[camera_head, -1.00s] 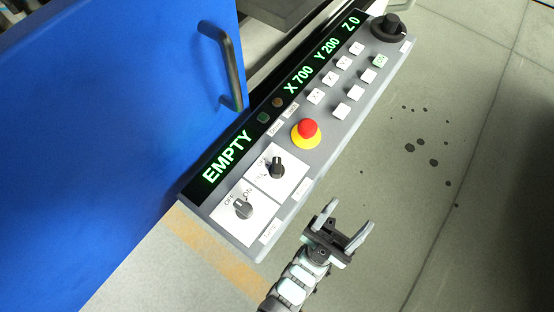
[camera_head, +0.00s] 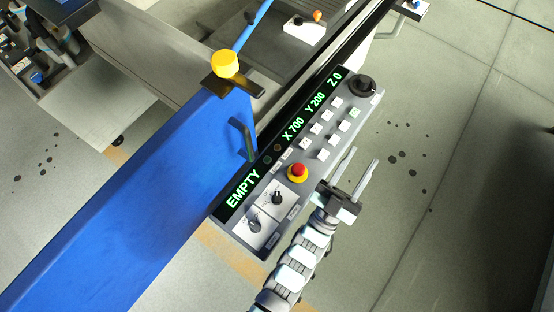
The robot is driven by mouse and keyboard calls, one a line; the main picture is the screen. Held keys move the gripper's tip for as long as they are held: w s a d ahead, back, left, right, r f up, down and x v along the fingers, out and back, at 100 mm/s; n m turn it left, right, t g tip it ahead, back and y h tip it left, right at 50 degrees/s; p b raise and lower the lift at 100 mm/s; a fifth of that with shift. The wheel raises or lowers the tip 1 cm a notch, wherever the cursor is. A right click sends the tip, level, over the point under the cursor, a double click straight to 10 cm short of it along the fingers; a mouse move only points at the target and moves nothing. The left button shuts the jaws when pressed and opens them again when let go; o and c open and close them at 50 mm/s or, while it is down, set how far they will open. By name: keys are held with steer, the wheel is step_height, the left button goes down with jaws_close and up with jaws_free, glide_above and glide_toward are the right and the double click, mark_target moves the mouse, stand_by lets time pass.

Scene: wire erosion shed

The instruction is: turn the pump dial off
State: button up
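A grey control panel (camera_head: 372,118) carries two black dials on white plates near its lower left end. The lower dial (camera_head: 255,225) had OFF and ON marks beside it in the earlier frame. The upper dial (camera_head: 277,198) sits just above and right of it. Their small name labels are too small to read, so I cannot tell which one is the pump dial. My gripper (camera_head: 365,157) is open and empty, to the right of the panel's middle, with its fingers pointing up and right, apart from both dials.
A red and yellow stop button (camera_head: 298,172), white keys (camera_head: 321,129) and a large black knob (camera_head: 363,85) are on the panel. A blue door (camera_head: 150,195) with a dark handle stands left. A white box (camera_head: 304,31) with a black knob lies at the top.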

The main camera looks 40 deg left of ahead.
steer(key=w+a+n+g+y+p, duration=0.1)
steer(key=w+a+g+p, duration=0.35)
steer(key=g+p, duration=0.2)
steer(key=n+g+p, duration=0.5)
steer(key=g+p, duration=1)
steer(key=g, duration=0.1)
glide_toward(277, 197)
steer(key=b+x, duration=0.1)
steer(key=x, duration=0.7)
steer(key=shift+a+f+b, duration=0.1)
steer(key=shift+f+b, duration=0.2)
steer(key=shift+f, duration=0.1)
steer(key=shift+w+t, duration=0.1)
steer(key=shift+t, duration=0.15)
jaws_close()
